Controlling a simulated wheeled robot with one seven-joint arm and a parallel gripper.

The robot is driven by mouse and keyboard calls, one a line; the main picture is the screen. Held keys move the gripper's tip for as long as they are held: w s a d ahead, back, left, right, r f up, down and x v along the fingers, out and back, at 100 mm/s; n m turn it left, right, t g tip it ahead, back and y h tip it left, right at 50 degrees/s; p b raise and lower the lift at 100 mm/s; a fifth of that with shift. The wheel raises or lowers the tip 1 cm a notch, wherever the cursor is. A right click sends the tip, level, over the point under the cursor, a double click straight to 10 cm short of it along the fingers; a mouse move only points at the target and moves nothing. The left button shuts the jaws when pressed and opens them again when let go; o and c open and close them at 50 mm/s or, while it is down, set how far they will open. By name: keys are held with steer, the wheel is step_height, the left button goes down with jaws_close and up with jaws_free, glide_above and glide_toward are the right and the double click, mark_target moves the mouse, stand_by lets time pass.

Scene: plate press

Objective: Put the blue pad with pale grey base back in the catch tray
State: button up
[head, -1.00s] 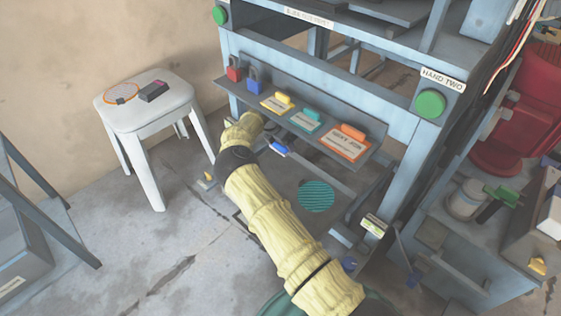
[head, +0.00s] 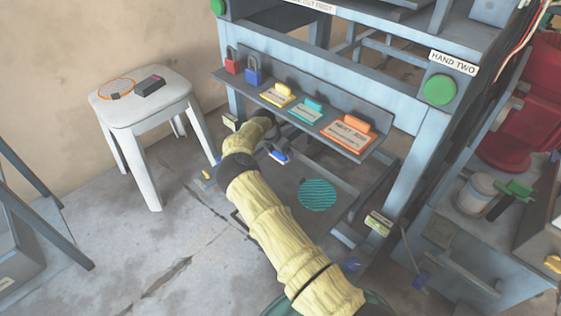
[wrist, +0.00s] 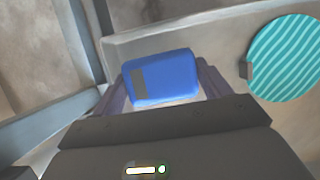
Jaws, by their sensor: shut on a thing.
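The blue pad (wrist: 165,72) is between the fingers of my gripper (wrist: 161,80) in the wrist view. My gripper is shut on it. A darker grey patch shows on the pad's left side; its pale grey base shows little. In the head view the blue pad (head: 279,157) shows just past my forearm, under the tag shelf. The catch tray (head: 340,189) is the grey floor low in the press frame. In the wrist view the tray (wrist: 222,42) lies below the pad. I cannot tell whether the pad touches it.
A teal striped disc (head: 318,195) lies in the tray, to the right of the pad. The shelf (head: 300,107) with padlocks and coloured tags overhangs my gripper. A press post (head: 408,170) stands at right. A white stool (head: 140,105) stands at left.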

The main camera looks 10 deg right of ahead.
steer(key=shift+f+b, duration=1.3)
steer(key=shift+f, duration=0.5)
steer(key=o, duration=1)
steer(key=shift+f, duration=0.1)
steer(key=shift+c, duration=0.2)
steer(key=p+v, duration=0.9)
steer(key=v, duration=0.3)
steer(key=shift+d, duration=0.1)
